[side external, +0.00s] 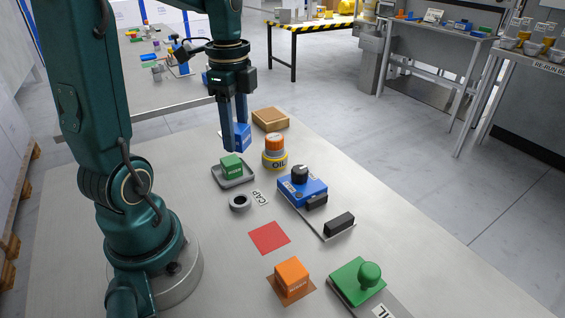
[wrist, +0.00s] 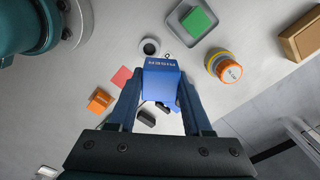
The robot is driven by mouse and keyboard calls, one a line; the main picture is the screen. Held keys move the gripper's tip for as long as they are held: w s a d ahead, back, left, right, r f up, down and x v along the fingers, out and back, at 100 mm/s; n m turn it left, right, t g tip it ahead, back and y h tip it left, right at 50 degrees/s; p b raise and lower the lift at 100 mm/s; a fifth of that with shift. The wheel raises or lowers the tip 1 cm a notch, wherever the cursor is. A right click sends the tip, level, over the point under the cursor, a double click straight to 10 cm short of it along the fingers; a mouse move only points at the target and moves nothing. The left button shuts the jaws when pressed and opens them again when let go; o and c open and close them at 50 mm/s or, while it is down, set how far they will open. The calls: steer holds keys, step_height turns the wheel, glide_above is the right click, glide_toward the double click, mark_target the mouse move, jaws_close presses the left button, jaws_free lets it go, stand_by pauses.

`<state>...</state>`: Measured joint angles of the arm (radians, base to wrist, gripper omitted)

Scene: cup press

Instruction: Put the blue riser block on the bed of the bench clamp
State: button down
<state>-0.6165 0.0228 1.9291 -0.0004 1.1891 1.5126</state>
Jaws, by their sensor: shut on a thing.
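The blue riser block (side external: 243,136) is held between the two fingers of my gripper (side external: 235,140), above the far part of the table. It fills the space between the fingertips in the wrist view (wrist: 160,84), with its RISER lettering showing. The bench clamp (side external: 302,189) has a blue body with a black knob, and two black jaws over a narrow grey bed (side external: 325,229). It stands nearer the side camera and to the right of my gripper. In the wrist view the held block hides most of the clamp; one black jaw (wrist: 146,117) shows.
A green block (side external: 231,166) sits in a grey tray (side external: 233,183) below my gripper. A yellow oil container with an orange cap (side external: 274,152), a grey ring (side external: 240,202) and a cardboard box (side external: 270,119) stand near. An orange block (side external: 291,276) and a green-knobbed fixture (side external: 359,282) are nearer. A red square (side external: 269,237) is clear.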

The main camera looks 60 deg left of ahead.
steer(key=w+d+m, duration=0.2)
steer(key=w+m, duration=0.5)
glide_above(326, 216)
steer(key=shift+m, duration=0.4)
step_height(326, 216, down, 8)
steer(key=shift+f, duration=2.15)
steer(key=shift+f, duration=0.2)
steer(key=shift+c, duration=1.6)
jaws_free()
steer(key=shift+r, duration=0.1)
